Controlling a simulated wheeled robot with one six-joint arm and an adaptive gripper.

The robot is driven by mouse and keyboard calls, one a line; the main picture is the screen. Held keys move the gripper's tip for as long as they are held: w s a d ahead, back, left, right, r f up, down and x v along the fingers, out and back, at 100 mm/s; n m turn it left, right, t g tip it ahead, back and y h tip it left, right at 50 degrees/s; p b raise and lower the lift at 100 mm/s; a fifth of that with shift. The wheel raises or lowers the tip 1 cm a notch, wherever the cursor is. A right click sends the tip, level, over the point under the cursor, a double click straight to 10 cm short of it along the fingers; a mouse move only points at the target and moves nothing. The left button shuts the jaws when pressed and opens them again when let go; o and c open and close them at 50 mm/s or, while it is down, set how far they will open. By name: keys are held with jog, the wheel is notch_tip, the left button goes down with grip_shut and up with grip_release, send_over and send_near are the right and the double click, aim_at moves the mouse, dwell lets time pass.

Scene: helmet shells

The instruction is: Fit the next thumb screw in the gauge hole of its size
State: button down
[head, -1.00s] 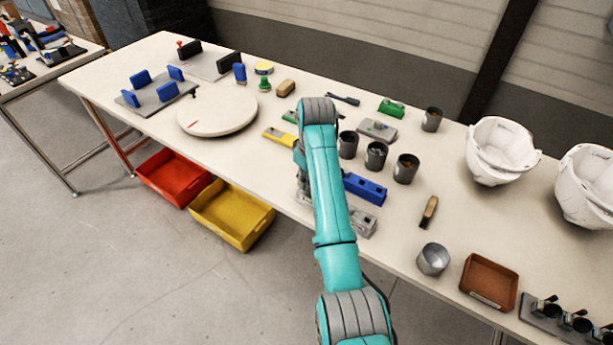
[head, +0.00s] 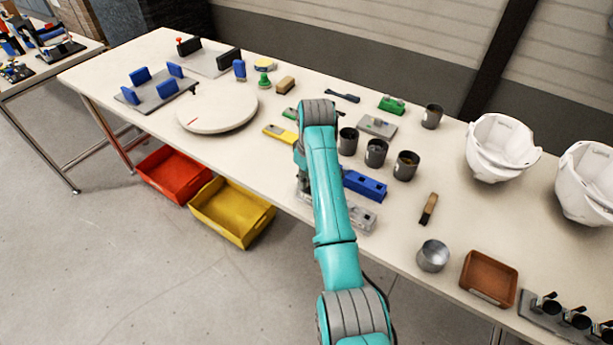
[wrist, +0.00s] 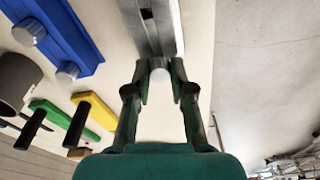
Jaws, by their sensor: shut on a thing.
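My gripper (wrist: 160,88) shows in the wrist view with its two green fingers closed around a small pale, round-headed thumb screw (wrist: 160,73). The screw is at the near end of the grey gauge bar (wrist: 153,40); I cannot tell whether it sits in a hole. A small dark opening shows farther along that bar. The blue gauge block (wrist: 72,28) lies to the left, with two silver knurled thumb screws (wrist: 28,32) on it. In the head view the grey bar (head: 358,217) and blue block (head: 366,186) lie beside my arm, which hides my gripper.
Grey cups (head: 376,153), a yellow piece (head: 280,135) and a brush (head: 429,209) stand or lie near the gauges. A metal cup (head: 433,256) and brown tray (head: 488,278) are at the right. The table's front edge runs close by the grey bar.

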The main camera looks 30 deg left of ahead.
jog(key=shift+f, duration=0.4)
dwell(0.3)
jog(key=c, duration=0.9)
grip_release()
jog(key=r, duration=0.5)
jog(key=d+r, duration=0.1)
jog(key=r, duration=0.1)
jog(key=shift+s+r, duration=0.15)
jog(key=shift+r, duration=0.1)
